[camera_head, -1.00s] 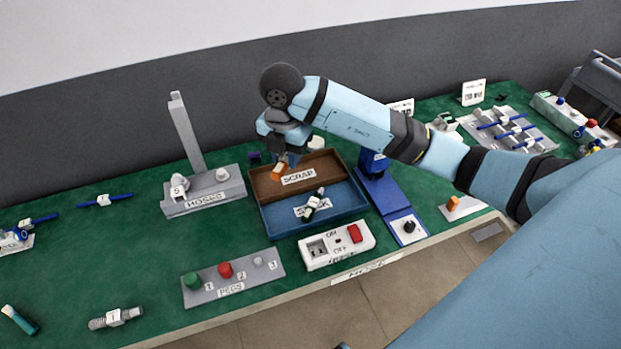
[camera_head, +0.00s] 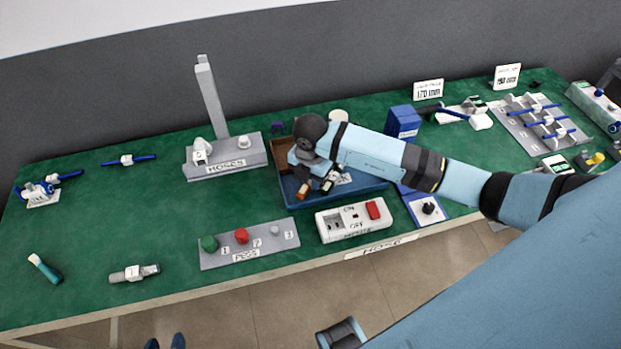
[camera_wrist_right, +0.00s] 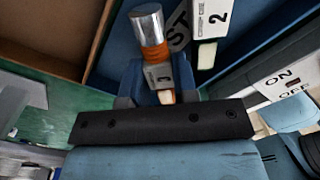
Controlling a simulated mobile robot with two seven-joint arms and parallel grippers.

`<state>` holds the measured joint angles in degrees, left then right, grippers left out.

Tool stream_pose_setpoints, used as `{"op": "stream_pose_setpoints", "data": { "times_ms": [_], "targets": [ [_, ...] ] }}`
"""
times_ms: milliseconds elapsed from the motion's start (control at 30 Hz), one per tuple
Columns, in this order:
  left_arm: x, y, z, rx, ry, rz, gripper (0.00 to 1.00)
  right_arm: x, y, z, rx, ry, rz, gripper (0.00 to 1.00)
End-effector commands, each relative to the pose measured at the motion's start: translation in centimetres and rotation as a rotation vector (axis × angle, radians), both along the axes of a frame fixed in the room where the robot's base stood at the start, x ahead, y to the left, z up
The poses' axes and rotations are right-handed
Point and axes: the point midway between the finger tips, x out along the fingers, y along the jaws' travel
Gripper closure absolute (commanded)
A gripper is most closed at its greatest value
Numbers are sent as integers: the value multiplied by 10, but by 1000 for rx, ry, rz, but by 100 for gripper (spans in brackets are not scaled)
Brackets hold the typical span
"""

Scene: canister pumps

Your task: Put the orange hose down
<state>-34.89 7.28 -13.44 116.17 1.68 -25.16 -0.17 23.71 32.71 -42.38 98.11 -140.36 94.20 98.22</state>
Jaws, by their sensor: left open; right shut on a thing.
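The orange hose (camera_head: 303,190) is a short piece with an orange collar and silver end. My right gripper (camera_head: 310,172) is shut on it; in the right wrist view the hose (camera_wrist_right: 150,32) stands out between the fingers (camera_wrist_right: 157,85), with a white tag near its base. It is over the left part of the blue compartment (camera_head: 362,191) of the tray. I cannot tell whether it touches the tray. The brown compartment (camera_head: 284,152) lies just behind, mostly hidden by my right arm.
A hose with tag 2 (camera_wrist_right: 212,20) lies in the blue compartment, close beside. The green table (camera_head: 110,210) has free room at left.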

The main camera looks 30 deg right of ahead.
Motion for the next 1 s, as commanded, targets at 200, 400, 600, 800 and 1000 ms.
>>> {"op": "stream_pose_setpoints", "data": {
  "times_ms": [200, 400, 600, 800, 1000],
  "targets": [
    [0, 0, -1, 0, 3, 0, 52, 0, 0, -7, 1, -1, -1, 96],
    [0, 0, -4, -1, 3, 1, 52, 0, 0, -11, 1, -1, -1, 96],
    [0, 0, -2, -1, 3, 1, 52, 0, 0, -10, 1, -1, -1, 62],
    [1, 0, 2, -1, 0, 1, 52, 0, 0, -6, 1, -1, -1, 62],
    [1, 0, 2, 0, -3, 1, 52, 1, 0, 22, 1, -4, 0, 62]
  ]
}}
